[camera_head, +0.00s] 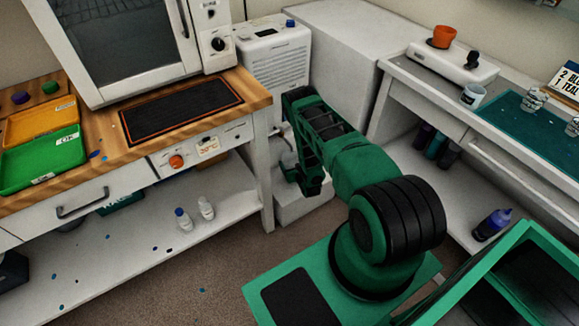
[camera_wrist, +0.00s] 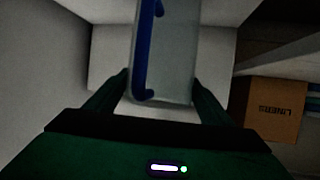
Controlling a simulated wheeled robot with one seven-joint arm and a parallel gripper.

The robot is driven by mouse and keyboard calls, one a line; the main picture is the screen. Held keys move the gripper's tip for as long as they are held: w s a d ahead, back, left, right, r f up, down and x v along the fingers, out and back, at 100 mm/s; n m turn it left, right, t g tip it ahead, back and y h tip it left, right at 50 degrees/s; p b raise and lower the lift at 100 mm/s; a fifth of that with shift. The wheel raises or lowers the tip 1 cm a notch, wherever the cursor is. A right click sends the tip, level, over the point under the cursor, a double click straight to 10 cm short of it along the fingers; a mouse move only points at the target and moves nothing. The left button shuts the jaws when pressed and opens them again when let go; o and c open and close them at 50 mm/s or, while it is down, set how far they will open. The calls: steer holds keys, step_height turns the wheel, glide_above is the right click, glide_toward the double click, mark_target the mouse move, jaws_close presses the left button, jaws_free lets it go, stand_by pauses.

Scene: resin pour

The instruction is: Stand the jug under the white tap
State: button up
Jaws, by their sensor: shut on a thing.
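The jug (camera_wrist: 174,50) is a clear, greyish vessel with a blue strip, likely its handle (camera_wrist: 147,50), on its left side in the wrist view. My gripper (camera_wrist: 160,82) is shut on it, with one green finger on each side. The top of the jug runs out of the wrist picture. In the head view my gripper (camera_head: 306,185) is low in the gap right of the wooden bench, before a white unit with a blue knob (camera_head: 278,58). My arm hides much of the space there. I cannot clearly make out the white tap.
The wooden bench (camera_head: 215,100) with its white leg (camera_head: 262,190) stands close left of my gripper. A white cabinet (camera_head: 345,40) is behind. A cardboard box marked LINERS (camera_wrist: 275,110) sits at the right in the wrist view. Two small bottles stand on the lower shelf (camera_head: 130,245).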

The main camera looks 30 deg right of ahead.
steer(key=shift+w+f, duration=0.1)
steer(key=shift+f, duration=0.45)
steer(key=o, duration=1.4)
steer(key=shift+f, duration=0.1)
steer(key=shift+o, duration=0.2)
